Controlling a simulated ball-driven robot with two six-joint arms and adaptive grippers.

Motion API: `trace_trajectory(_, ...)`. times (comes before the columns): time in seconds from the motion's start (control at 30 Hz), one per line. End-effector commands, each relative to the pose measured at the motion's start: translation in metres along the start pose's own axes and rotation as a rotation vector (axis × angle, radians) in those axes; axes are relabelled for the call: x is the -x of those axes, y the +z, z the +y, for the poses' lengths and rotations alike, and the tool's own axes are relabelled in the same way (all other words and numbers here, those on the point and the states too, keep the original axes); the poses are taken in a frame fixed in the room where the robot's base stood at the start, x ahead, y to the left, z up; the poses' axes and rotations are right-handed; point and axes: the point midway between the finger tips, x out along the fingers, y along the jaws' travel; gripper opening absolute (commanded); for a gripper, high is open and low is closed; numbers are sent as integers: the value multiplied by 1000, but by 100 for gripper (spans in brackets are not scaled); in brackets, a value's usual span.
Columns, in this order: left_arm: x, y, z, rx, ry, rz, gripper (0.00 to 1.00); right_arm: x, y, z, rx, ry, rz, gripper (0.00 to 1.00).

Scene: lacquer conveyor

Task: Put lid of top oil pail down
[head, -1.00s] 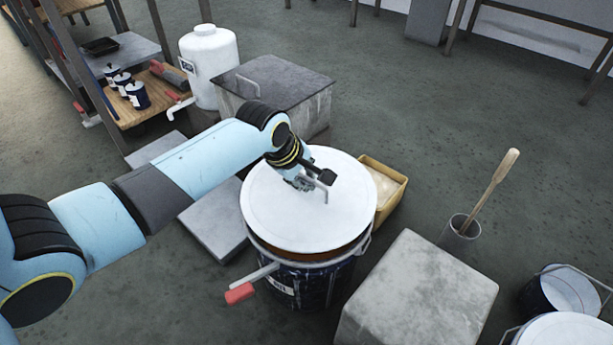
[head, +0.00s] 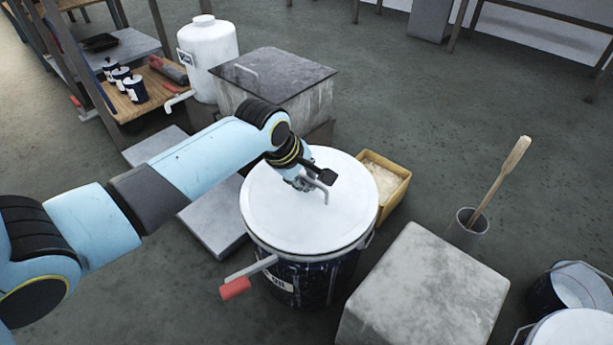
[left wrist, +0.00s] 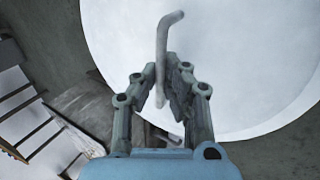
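The oil pail (head: 310,285) is dark blue with a white label and stands on the floor in the middle of the head view. Its round white lid (head: 295,220) lies flat over the pail's mouth, with no gap that I can see at the front. A bent grey handle (head: 323,190) rises from the lid. My left gripper (head: 307,184) reaches in from the upper left, low over the lid. In the left wrist view its fingers (left wrist: 160,80) are closed around the handle (left wrist: 161,50), one on each side. The lid (left wrist: 225,60) fills much of that view. My right gripper is not visible.
A grey block (head: 425,290) stands close right of the pail. A yellow box (head: 395,190) is just behind it. A red-tipped lever (head: 236,288) sticks out at front left. Another pail (head: 570,290) is at far right. Slabs (head: 215,220) lie left.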

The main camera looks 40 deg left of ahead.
Motion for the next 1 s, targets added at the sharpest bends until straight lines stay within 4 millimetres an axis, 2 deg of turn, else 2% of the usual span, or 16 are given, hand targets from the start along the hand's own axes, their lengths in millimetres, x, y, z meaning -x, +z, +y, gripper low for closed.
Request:
trace_trajectory(0.57, -6, 0, -3, 0, 1, 0, 0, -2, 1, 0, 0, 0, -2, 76)
trace_trajectory(0.8, -6, 0, -3, 0, 1, 0, 33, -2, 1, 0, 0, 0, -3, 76)
trace_trajectory(1.0, -6, 0, -4, 0, -1, 0, 33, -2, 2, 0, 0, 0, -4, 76)
